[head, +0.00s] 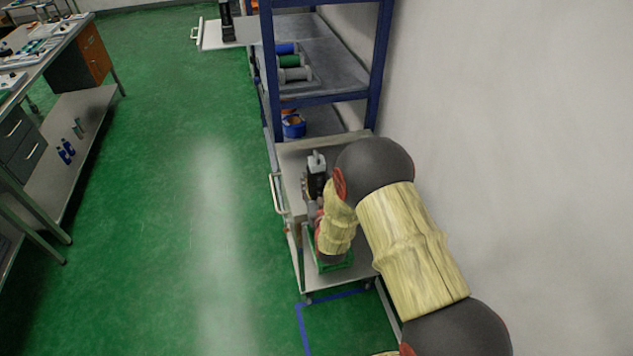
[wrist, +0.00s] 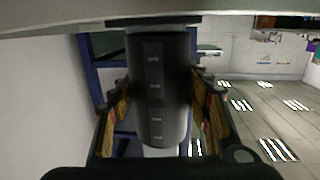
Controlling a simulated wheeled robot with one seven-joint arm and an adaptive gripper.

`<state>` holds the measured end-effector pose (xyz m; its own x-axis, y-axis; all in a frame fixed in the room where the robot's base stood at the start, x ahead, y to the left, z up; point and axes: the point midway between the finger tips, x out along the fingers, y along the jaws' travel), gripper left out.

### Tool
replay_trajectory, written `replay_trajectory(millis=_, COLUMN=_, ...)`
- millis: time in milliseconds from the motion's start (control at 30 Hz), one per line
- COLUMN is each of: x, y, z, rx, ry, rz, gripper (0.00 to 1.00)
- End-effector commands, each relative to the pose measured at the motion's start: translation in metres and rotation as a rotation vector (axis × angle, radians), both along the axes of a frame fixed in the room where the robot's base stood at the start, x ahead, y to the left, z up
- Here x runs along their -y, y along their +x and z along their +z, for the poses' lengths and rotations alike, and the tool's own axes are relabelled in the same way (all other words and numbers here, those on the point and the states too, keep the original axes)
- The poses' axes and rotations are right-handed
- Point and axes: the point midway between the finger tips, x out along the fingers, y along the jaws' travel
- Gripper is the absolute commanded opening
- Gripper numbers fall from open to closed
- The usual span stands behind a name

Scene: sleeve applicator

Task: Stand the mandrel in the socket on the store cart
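The mandrel (wrist: 158,88) is a black cylinder with pale markings and a narrower whitish end. In the wrist view, which is upside down, it stands between both fingers of my gripper (wrist: 162,95), and the fingers appear to meet its sides. In the head view the mandrel (head: 317,168) shows its grey tip upward over the store cart (head: 297,152), with my gripper (head: 311,187) beside it. A dark flat piece (wrist: 150,21) lies at the mandrel's lower end against the pale cart top. I cannot tell whether this is the socket or whether the mandrel is seated.
A blue shelf rack (head: 322,100) with rolls stands behind the cart. A wall (head: 510,120) is close on the right. A green item (head: 334,264) lies on the cart's lower shelf. A workbench (head: 75,120) stands left across open green floor (head: 180,200).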

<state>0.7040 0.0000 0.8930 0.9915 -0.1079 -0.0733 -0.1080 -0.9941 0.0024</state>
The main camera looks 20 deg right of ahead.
Motion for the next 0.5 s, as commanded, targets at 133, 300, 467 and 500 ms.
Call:
replay_trajectory(millis=133, x=-0.0002, y=0.0000, z=0.0005, rx=0.000, ry=0.000, rz=0.000, gripper=0.57)
replay_trajectory(millis=300, x=-0.0001, y=-0.0001, z=0.0005, rx=0.000, ry=0.000, rz=0.000, gripper=0.66)
replay_trajectory(millis=467, x=-0.0001, y=-0.0001, z=0.0004, rx=0.000, ry=0.000, rz=0.000, gripper=0.66)
replay_trajectory(millis=500, x=-0.0001, y=-0.0001, z=0.0004, rx=0.000, ry=0.000, rz=0.000, gripper=0.66)
